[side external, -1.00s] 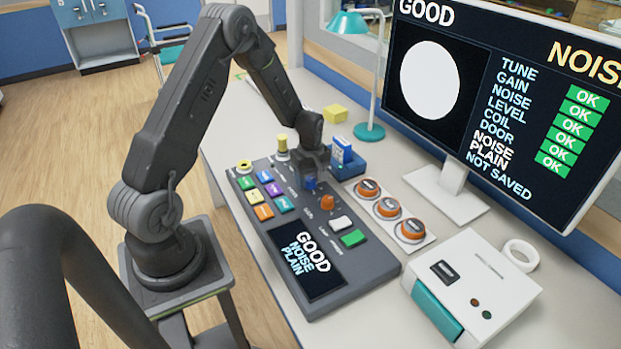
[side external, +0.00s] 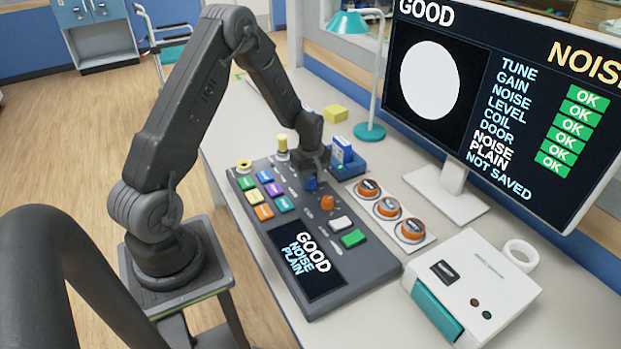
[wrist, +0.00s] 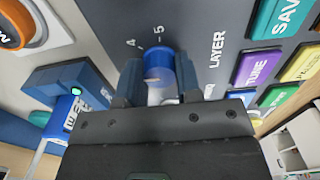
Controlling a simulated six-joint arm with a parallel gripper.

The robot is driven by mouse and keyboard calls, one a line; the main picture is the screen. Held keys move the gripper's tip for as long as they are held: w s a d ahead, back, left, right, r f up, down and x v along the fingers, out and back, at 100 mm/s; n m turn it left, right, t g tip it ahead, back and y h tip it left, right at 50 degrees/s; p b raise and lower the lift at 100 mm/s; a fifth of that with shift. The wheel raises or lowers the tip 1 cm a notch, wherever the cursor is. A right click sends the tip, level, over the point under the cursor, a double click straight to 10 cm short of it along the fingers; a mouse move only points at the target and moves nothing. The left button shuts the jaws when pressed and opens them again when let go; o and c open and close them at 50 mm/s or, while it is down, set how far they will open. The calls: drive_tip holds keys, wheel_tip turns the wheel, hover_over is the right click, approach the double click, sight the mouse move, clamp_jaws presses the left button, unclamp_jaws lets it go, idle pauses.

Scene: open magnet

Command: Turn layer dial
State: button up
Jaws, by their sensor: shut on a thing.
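The layer dial is a blue round knob (wrist: 158,68) on the grey console (side external: 350,268), with the word LAYER and the numbers 4 and 5 printed beside it in the wrist view. My gripper (wrist: 158,82) is shut on this knob, with one finger on each side of it. In the side view my gripper (side external: 311,178) points down at the console, and only a little blue of the knob shows below it. The console screen reads GOOD, NOISE, PLAIN.
An orange knob (side external: 327,202), a white button (side external: 341,222) and a green button (side external: 353,238) are near my gripper. Several coloured buttons lie to its left. A blue holder (side external: 346,166) stands close behind. Three orange dials (side external: 387,208) sit to the right, before the monitor (side external: 500,100).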

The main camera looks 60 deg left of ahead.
sight(311, 179)
drive_tip(key=shift+m, duration=0.3)
drive_tip(key=m, duration=0.4)
drive_tip(key=shift+m, duration=2.5)
drive_tip(key=o, duration=0.9)
drive_tip(key=shift+o, duration=0.2)
wheel_tip(311, 179, up, 14)
